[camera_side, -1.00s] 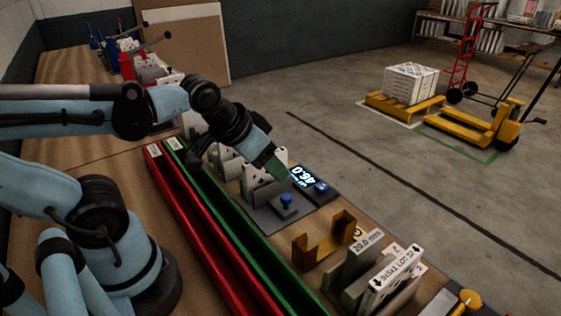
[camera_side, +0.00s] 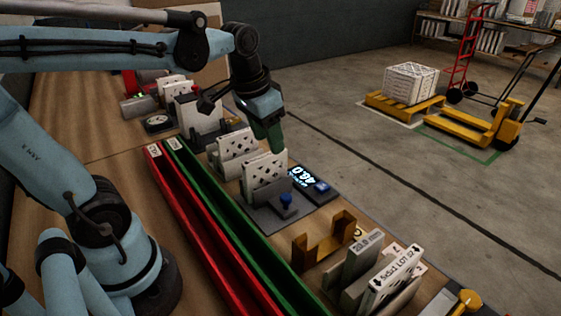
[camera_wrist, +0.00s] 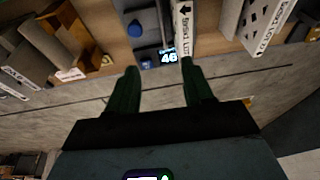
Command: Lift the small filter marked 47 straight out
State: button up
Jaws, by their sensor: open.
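My gripper (camera_side: 272,140) has green fingers pointing down and hangs just above and behind the white perforated filter (camera_side: 265,170) in the grey fixture (camera_side: 262,212). In the wrist view the green fingers of my gripper (camera_wrist: 163,78) are apart with nothing between them. The filter's narrow printed edge (camera_wrist: 183,22) shows there ahead of the right finger, beside a lit display (camera_wrist: 168,57). I cannot read a 47 on any filter, so I cannot tell which one carries it.
A blue knob (camera_side: 286,198) sits in front of the filter. A green channel (camera_side: 222,215) and a red channel (camera_side: 195,222) run along the left.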

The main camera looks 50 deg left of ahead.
aim_at(265, 156)
jog(key=a+g, duration=0.1)
jog(key=w+a+g, duration=0.1)
jog(key=w+a+r+g, duration=0.1)
jog(key=a, duration=0.1)
jog(key=shift+a+f, duration=0.15)
jog(key=shift+f, duration=5.8)
grip_shut()
